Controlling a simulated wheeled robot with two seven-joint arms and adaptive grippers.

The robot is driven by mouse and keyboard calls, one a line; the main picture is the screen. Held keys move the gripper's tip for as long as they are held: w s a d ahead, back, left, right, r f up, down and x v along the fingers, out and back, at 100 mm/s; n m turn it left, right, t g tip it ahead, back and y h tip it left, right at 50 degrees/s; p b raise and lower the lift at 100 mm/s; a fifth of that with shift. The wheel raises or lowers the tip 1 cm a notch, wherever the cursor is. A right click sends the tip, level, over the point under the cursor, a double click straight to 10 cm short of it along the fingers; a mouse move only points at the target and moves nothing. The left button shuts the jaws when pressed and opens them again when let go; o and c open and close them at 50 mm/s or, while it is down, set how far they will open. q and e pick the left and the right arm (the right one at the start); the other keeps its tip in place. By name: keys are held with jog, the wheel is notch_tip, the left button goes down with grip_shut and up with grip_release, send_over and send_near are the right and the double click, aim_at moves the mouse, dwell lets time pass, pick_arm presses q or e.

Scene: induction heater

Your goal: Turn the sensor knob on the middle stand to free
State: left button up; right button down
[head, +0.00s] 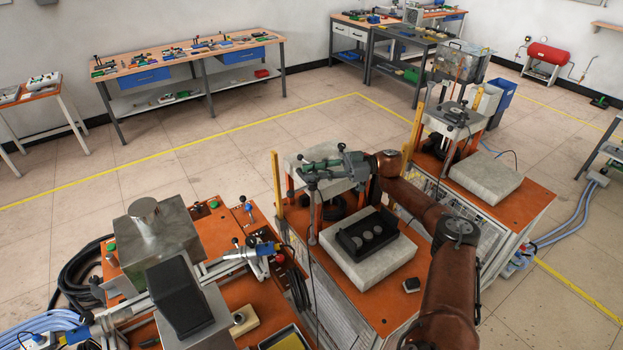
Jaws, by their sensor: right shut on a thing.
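The middle stand (296,157) has a pale block top on orange legs and stands on an orange-topped cabinet. My right arm comes in from the lower right, and my right gripper (309,174) reaches across the front of this stand. Its fingers are shut at the stand's front left, at the top of a thin upright rod (312,215). The sensor knob is hidden by the fingers, so I cannot tell its setting. My left gripper does not show.
A black tray with round pieces (365,240) lies on a pale slab (340,262) below my right forearm. A similar stand (455,120) is behind at the right. Metal boxes (158,243) and cables crowd the lower left. The floor beyond is clear.

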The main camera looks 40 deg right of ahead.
dwell(0.3)
jog(key=c, duration=1.6)
grip_release()
jog(key=shift+v, duration=5.9)
jog(key=shift+w+d, duration=0.1)
jog(key=shift+d, duration=0.05)
